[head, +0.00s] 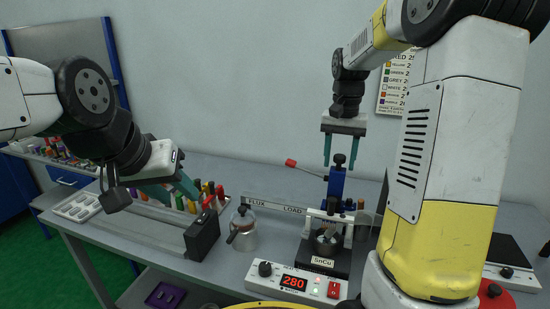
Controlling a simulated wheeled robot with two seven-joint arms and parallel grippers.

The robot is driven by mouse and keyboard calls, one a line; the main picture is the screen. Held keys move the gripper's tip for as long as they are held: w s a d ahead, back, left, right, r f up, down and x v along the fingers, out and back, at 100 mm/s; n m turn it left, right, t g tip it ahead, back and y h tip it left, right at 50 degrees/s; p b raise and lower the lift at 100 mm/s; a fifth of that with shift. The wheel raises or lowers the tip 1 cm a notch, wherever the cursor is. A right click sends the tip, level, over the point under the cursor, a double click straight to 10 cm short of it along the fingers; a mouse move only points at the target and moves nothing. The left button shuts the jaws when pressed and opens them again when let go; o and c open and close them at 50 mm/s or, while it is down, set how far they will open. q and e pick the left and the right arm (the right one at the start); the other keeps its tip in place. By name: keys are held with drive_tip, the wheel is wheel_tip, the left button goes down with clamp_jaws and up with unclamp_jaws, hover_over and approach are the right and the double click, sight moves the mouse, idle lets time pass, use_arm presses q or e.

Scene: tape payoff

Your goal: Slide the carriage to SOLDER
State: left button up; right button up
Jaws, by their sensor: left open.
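A blue upright carriage (337,184) with a black knob on top stands behind the solder pot (328,241), which is marked SnCu. A grey rail (275,207) with the words FLUX and LOAD runs left of the carriage; no SOLDER word is readable. My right gripper (341,163) points down with its fingers apart, one on each side of the knob in the picture; I see no contact. My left gripper (180,192) is open and empty, near the upright colored handles at the left.
A red-tipped lever (291,163) sticks out left of the carriage. A control box (294,283) reading 280 is in front. My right arm hides the bench's right part.

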drive_tip(key=shift+r, duration=3.45)
drive_tip(key=shift+s, duration=0.1)
